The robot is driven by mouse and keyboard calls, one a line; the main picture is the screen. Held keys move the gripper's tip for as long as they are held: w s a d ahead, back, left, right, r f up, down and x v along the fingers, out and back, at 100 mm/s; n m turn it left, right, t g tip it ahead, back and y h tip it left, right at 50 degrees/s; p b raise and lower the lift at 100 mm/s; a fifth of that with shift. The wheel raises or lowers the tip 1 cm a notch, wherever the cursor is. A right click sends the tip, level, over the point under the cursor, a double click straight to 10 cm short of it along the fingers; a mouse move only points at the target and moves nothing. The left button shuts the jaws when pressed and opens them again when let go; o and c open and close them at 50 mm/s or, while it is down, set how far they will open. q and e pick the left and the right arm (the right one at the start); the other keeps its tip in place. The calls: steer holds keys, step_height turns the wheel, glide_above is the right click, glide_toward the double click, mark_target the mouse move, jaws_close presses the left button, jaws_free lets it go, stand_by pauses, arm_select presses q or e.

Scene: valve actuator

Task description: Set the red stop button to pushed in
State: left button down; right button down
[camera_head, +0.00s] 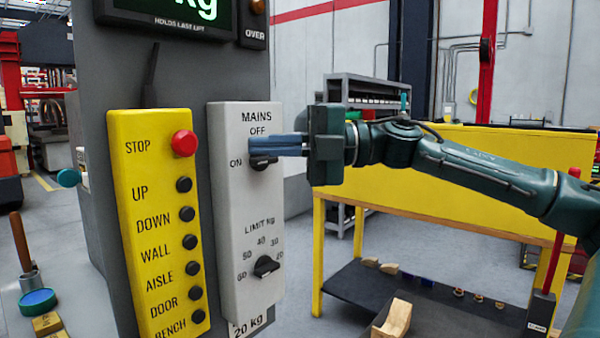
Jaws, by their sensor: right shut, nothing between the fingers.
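The red stop button (184,143) is at the top of a yellow control panel (140,175), beside the word STOP. It looks raised from the panel, but its exact depth is hard to tell. My right gripper (280,145) comes in from the right and is shut and empty. Its fingers point left, in front of the grey MAINS panel (235,205), at the black mains knob (263,162). Whether they touch the knob cannot be told. The gripper is to the right of the stop button and apart from it. My left gripper is not in view.
Several black buttons (184,184) run down the yellow panel below the stop button. A black limit knob (266,266) is lower on the grey panel. A dark display (180,18) is above. A yellow workbench (450,170) stands behind my right arm. Space before the yellow panel is clear.

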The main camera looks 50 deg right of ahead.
steer(key=shift+b+v, duration=0.55)
steer(key=shift+v, duration=1.5)
steer(key=shift+a, duration=0.1)
